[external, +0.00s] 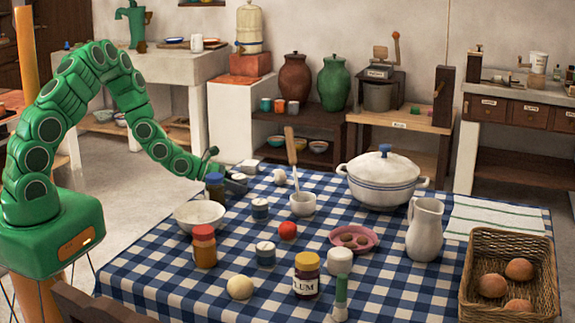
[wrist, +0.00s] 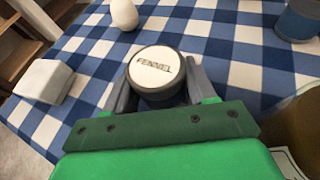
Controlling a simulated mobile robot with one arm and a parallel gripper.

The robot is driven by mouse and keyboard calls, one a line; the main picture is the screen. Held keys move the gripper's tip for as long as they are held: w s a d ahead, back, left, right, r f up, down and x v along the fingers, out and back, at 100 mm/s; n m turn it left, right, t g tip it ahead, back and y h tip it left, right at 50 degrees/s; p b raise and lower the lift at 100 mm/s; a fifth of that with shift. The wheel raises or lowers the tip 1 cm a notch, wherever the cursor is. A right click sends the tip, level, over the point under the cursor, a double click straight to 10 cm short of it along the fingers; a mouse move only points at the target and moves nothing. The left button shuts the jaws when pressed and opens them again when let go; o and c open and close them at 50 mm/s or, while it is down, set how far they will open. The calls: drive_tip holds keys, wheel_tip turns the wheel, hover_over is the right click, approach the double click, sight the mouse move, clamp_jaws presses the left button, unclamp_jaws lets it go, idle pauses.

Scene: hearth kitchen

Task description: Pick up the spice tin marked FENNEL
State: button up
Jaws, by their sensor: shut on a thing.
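The spice tin marked FENNEL (wrist: 156,72) has a white lid with dark lettering and a dark body, and it shows upright in the wrist view. My gripper (wrist: 157,88) is shut on it, with one grey finger on each side. In the external view my gripper (external: 236,184) is low at the far left part of the checked table, behind a blue-lidded jar (external: 214,188). The tin is small and partly hidden there. I cannot tell whether its base touches the cloth.
A white block (wrist: 43,81) lies left of the tin, and an egg (wrist: 124,14) lies beyond it. Another tin (external: 260,211), a white bowl (external: 199,215), an orange jar (external: 204,248) and a mortar (external: 303,204) stand nearby. A white pot (external: 383,180) stands farther right.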

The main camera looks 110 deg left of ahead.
sight(238, 176)
drive_tip(key=shift+r, duration=0.1)
drive_tip(key=shift+r, duration=4.95)
